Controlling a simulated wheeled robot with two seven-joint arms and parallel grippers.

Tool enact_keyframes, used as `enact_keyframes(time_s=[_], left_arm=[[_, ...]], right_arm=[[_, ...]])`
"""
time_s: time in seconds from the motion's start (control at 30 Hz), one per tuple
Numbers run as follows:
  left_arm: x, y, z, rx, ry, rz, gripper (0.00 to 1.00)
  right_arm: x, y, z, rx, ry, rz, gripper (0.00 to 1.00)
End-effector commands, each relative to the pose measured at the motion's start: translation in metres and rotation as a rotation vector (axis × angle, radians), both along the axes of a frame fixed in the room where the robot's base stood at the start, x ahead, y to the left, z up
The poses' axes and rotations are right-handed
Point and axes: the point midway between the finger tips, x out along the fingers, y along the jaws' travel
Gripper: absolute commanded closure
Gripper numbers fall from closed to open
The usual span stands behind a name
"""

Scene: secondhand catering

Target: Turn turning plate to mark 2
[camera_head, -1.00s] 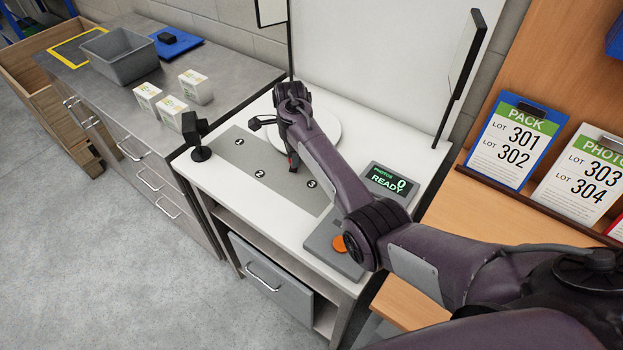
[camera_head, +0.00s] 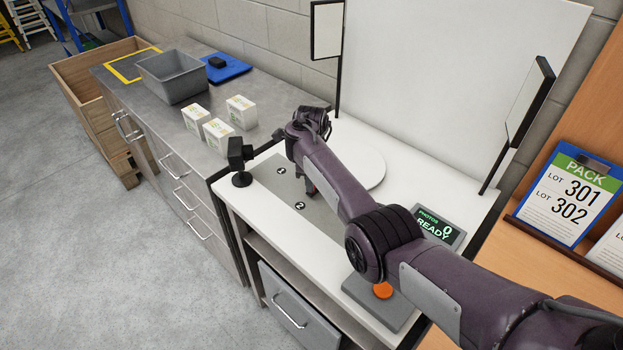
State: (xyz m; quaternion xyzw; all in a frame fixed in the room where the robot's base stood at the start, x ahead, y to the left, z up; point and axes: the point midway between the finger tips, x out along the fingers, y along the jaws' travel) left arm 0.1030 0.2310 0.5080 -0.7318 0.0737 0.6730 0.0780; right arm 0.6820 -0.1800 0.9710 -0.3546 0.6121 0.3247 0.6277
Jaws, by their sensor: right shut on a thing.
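The turning plate (camera_head: 367,170) is a white disc on the white table, partly covered by my right arm. The grey strip in front of it bears mark 1 (camera_head: 281,170) and mark 2 (camera_head: 300,205). Mark 3 is hidden behind my arm. My right gripper (camera_head: 311,188) points down at the plate's near left edge, just behind mark 2. My left gripper is out of view.
A small black camera on a stand (camera_head: 241,160) is at the table's left. A display reading READY (camera_head: 438,226) and an orange button (camera_head: 382,290) lie at the right. White boxes (camera_head: 218,134) and a grey bin (camera_head: 172,77) stand on the left counter. Dark-framed panels flank the white backdrop.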

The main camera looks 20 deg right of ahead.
Motion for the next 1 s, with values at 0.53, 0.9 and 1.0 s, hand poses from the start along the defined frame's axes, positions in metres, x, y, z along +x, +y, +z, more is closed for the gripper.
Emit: enact_keyframes(time_s=[0.53,0.9,1.0], left_arm=[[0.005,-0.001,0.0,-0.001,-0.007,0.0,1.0],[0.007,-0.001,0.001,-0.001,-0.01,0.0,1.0],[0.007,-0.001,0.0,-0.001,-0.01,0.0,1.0]], right_arm=[[0.0,0.0,0.0,0.001,0.001,-0.002,0.55],[0.0,-0.001,0.022,-0.002,-0.003,-0.003,0.55],[-0.001,0.0,0.04,-0.002,-0.003,-0.002,0.55]])
